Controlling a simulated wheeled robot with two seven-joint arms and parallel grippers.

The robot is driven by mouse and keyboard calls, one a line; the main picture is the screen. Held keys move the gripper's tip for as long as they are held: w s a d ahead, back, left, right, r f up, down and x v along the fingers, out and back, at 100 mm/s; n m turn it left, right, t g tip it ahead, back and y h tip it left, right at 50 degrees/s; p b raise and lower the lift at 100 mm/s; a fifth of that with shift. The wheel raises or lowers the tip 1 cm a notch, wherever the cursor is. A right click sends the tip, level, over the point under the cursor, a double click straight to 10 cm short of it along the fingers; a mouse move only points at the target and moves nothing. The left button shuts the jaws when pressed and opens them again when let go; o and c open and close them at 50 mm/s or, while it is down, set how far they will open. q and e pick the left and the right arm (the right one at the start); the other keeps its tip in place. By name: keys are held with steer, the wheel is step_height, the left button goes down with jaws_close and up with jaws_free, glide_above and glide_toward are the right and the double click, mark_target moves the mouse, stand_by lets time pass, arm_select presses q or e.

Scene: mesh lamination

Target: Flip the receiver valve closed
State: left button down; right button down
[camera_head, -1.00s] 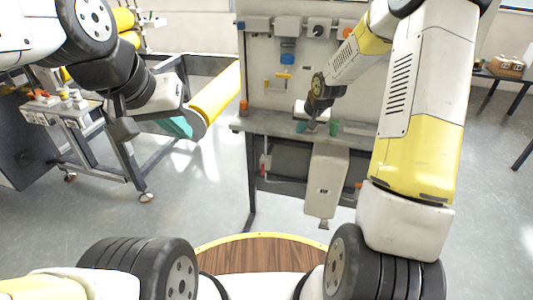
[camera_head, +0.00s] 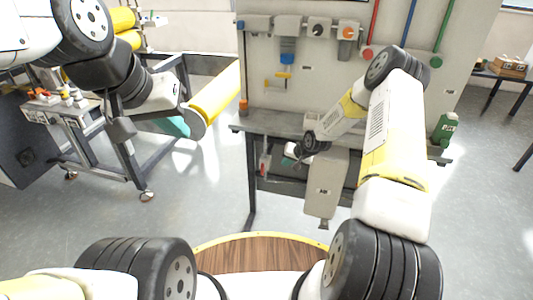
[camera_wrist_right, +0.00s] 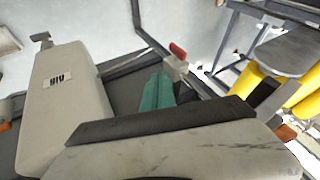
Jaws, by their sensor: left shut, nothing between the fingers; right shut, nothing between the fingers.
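A small white valve with a red handle (camera_head: 263,165) sits under the bench at its left side. In the right wrist view the red handle (camera_wrist_right: 177,49) shows just beyond my fingertips. The handle and fingers look apart there. My right gripper (camera_head: 289,158) is shut and empty, in front of the bench edge and to the right of the valve. Its teal fingers (camera_wrist_right: 158,92) lie together in the right wrist view. My left gripper (camera_head: 178,127) is shut and empty, away to the left near the yellow roller.
A grey box (camera_head: 321,200) hangs below the bench (camera_head: 262,122), close to my right gripper. The panel above carries knobs, a blue-bowled unit (camera_head: 287,58) and coloured pipes. A green bottle (camera_head: 445,130) stands at the right.

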mark_target(262, 169)
steer(key=shift+w+a+f, duration=1.05)
steer(key=shift+a+f, duration=0.15)
steer(key=shift+f, duration=0.15)
steer(key=shift+w+a+f, duration=1)
steer(key=shift+a+f, duration=0.2)
steer(key=shift+f, duration=0.1)
steer(key=shift+w+a+f, duration=1.05)
steer(key=shift+a+f, duration=0.15)
steer(key=shift+f, duration=0.15)
steer(key=shift+a+r+h, duration=0.1)
steer(key=shift+h, duration=0.2)
